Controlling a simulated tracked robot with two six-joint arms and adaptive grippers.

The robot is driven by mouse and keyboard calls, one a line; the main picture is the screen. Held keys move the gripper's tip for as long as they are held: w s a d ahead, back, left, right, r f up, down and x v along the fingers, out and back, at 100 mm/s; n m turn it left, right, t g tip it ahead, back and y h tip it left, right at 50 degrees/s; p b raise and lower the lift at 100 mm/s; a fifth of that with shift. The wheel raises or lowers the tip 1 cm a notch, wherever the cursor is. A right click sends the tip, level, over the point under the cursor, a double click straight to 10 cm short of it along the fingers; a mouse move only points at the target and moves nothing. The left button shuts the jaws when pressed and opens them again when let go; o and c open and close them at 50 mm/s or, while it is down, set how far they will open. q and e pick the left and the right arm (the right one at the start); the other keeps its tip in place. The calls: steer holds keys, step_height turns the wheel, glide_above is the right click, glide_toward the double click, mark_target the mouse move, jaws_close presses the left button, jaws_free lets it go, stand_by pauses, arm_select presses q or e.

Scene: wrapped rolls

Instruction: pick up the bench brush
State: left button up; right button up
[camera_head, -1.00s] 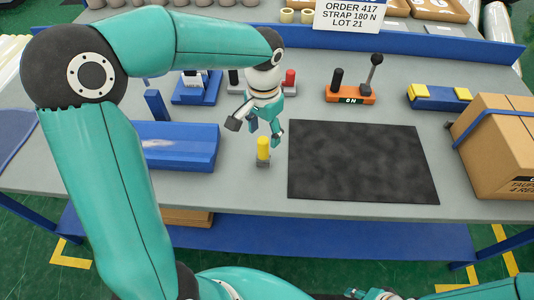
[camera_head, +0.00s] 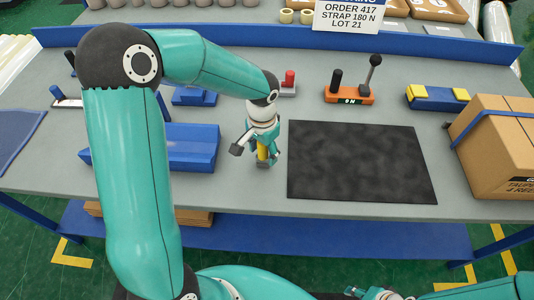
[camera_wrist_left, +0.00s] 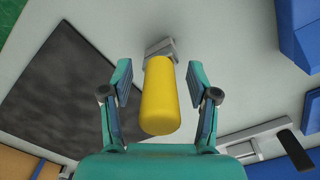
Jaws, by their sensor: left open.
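The bench brush stands upright on the grey bench, with a yellow handle (camera_head: 262,152) above a small grey base (camera_head: 264,165). In the left wrist view the yellow handle (camera_wrist_left: 160,98) fills the middle, with the grey base (camera_wrist_left: 161,47) beyond it. My left gripper (camera_head: 257,153) is open and low over the brush, partly hiding it. In the left wrist view its fingers (camera_wrist_left: 159,78) are on either side of the handle, with a visible gap on each side. Part of my right gripper (camera_head: 368,293) shows at the bottom edge; its jaws are unclear.
A black mat (camera_head: 360,165) lies right of the brush, and a blue trough-like block (camera_head: 190,148) lies to its left. An orange lever unit (camera_head: 349,95), a blue block with yellow ends (camera_head: 438,98) and a strapped carton (camera_head: 500,150) stand farther right. The bench's front edge is close.

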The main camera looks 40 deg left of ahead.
arm_select(q)
jaws_close()
steer(key=shift+r, duration=0.15)
